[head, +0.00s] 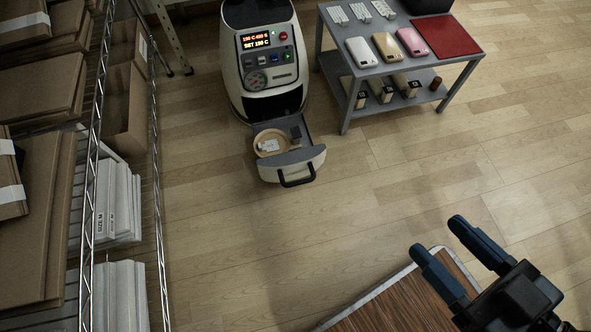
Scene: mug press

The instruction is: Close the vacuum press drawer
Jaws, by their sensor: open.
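The vacuum press (262,62) is a white and dark machine at the top centre, with a lit red display and buttons on its front. Its drawer (308,158) is pulled out toward me, low on the machine. The drawer has a light front with a black handle (297,178). Inside it lie a round tan item (258,142) and small white and dark pieces. My gripper (443,243) is at the lower right with its two blue fingers apart and nothing between them. It is well away from the drawer handle, nearer to me.
A grey two-level table (347,112) right of the press holds phone cases and a red mat (440,37). A wire rack (92,170) with cardboard boxes fills the left. A wood-topped surface (405,305) lies beneath my gripper. The floor between is clear.

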